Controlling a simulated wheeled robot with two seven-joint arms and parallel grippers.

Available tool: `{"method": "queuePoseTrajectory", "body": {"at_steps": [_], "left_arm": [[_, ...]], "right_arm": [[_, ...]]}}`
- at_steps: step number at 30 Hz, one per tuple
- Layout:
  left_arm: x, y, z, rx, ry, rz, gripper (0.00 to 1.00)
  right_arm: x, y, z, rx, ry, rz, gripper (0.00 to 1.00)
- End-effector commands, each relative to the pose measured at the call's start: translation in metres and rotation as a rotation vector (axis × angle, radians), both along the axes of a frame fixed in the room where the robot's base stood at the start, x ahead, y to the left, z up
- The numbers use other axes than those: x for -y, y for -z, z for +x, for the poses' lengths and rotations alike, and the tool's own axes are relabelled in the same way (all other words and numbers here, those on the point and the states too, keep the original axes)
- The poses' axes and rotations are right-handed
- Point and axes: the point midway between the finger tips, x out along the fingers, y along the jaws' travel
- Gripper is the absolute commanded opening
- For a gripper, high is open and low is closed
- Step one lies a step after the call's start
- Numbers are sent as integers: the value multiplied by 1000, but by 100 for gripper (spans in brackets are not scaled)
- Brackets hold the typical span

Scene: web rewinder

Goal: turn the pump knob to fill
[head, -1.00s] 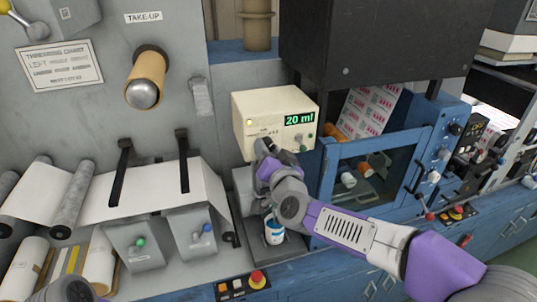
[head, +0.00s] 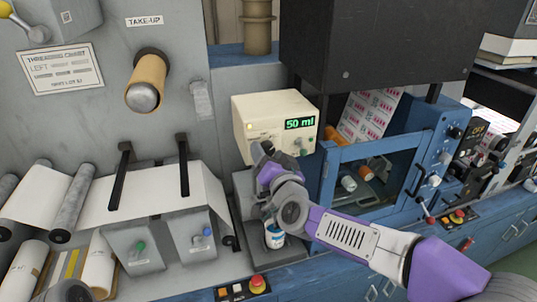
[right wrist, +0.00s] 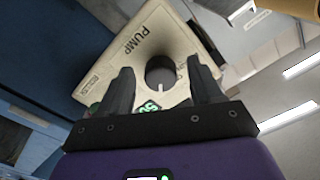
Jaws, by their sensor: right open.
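The cream pump box (head: 262,112) stands on the machine bench, with a green display (head: 300,123) that reads 50 ml. In the right wrist view the pump face (right wrist: 133,48) shows the word PUMP and a dark round knob (right wrist: 161,74) with a pale mark. My right gripper (head: 258,150) is in front of the pump's lower face. In the right wrist view its two fingers (right wrist: 162,85) are apart, one on each side of the knob; I cannot tell if they touch it. A small white and blue cup (head: 274,236) stands below the pump, behind my right arm.
A blue framed guard window (head: 375,170) is right of the pump. Two grey boxes with a green button (head: 140,247) and a blue button (head: 207,231) stand left. A red stop button (head: 257,281) is on the front edge.

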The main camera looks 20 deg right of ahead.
Motion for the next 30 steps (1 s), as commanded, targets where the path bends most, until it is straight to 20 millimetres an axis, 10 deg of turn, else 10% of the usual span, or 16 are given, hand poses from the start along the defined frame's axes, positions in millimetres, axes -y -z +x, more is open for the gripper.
{"method": "queuePoseTrajectory", "body": {"at_steps": [15,30], "left_arm": [[0,3,0,0,0,0,43],[0,3,0,0,0,0,43]], "right_arm": [[2,-1,-68,1,0,1,65],[2,0,-73,0,-1,0,65]]}}
